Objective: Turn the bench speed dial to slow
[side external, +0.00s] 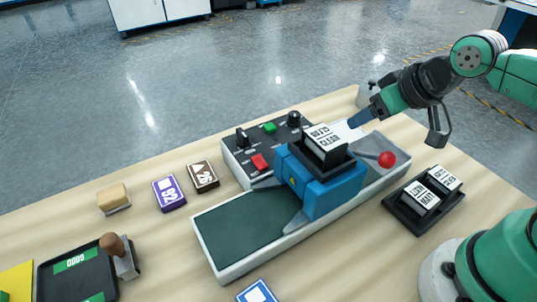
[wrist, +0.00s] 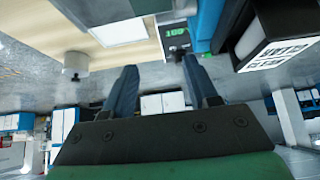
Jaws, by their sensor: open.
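The bench laminator has a dark control panel (side external: 262,148) on its far-left side. A round black knob (side external: 293,118) stands at the panel's far right corner, and a black lever-like control (side external: 242,136) at its left end. The labels are too small to read, so I cannot tell which is the speed dial or where it points. My gripper (side external: 358,119) is in the air right of the panel, behind the blue laminator body (side external: 330,190). Its blue fingers (wrist: 163,88) are apart and empty in the wrist view.
A black roll holder labelled CLEAR (side external: 327,155) tops the blue body, close to my gripper. A red ball-ended lever (side external: 386,159) stands at the right. A black tray (side external: 410,216) holds more rolls. Cards (side external: 168,193) and a stamp (side external: 115,246) lie left.

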